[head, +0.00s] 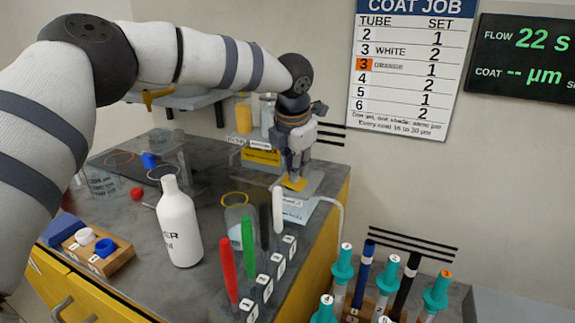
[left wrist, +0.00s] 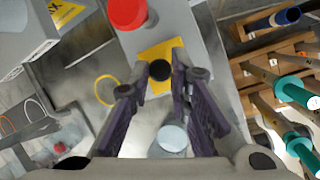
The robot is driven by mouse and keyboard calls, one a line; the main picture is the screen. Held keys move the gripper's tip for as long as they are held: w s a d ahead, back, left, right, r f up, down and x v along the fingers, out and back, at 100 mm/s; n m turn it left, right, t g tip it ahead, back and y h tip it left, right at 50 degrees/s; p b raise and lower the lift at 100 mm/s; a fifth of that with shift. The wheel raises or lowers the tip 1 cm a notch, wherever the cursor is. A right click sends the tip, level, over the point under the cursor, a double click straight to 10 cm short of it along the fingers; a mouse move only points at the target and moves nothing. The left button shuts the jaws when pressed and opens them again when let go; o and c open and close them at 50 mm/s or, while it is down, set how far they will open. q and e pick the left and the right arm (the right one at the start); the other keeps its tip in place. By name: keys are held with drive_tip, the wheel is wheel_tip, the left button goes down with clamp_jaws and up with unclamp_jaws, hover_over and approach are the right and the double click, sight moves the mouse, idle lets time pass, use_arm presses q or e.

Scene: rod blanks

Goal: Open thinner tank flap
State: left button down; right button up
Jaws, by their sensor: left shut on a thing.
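The thinner tank looks to be the grey box (head: 312,180) at the back right of the bench. In the left wrist view its grey top (left wrist: 190,30) carries a yellow flap (left wrist: 158,52) with a black round knob (left wrist: 160,70). The yellow flap also shows in the head view (head: 293,184), below my left gripper (head: 296,176). In the left wrist view my left gripper's fingertips (left wrist: 160,76) stand on both sides of the knob, shut on it. Whether the flap is raised I cannot tell. My right gripper is not in view.
A white bottle (head: 179,225), red, green, black and white pens (head: 228,262) and a wooden block with caps (head: 118,258) stand on the bench. Teal-handled tubes (head: 343,264) stand at the right. A red button (left wrist: 127,12) is near the flap.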

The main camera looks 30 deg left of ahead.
use_arm(q)
drive_tip(key=shift+d+r+y, duration=0.2)
drive_tip(key=shift+d+y, duration=0.35)
drive_tip(key=shift+y, duration=0.35)
drive_tip(key=shift+w+d+m+y, duration=0.1)
drive_tip(key=shift+d+m+y, duration=0.35)
drive_tip(key=shift+y, duration=0.35)
drive_tip(key=d+y, duration=0.2)
drive_tip(key=y, duration=0.1)
drive_tip(key=shift+f+m+y+b, duration=0.3)
drive_tip(key=shift+f+m+b, duration=0.05)
drive_tip(key=shift+w+d+f+m+t+y+b, duration=0.1)
drive_tip(key=shift+d+f+m+t+y+b, duration=0.45)
drive_tip(key=shift+y, duration=0.9)
drive_tip(key=shift+d+f+m+g+y+b, duration=0.1)
drive_tip(key=shift+d+f+m+y+b, duration=0.15)
drive_tip(key=shift+d+y+b, duration=0.7)
drive_tip(key=shift+w+d+f+m+t+y+b, duration=0.1)
drive_tip(key=shift+d+f+m+t+y+b, duration=0.25)
drive_tip(key=shift+y+b, duration=1.1)
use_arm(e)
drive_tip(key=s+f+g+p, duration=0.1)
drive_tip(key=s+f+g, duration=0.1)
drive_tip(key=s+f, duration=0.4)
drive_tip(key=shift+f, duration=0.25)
use_arm(q)
drive_tip(key=shift+a+y, duration=0.1)
drive_tip(key=shift+y, duration=0.35)
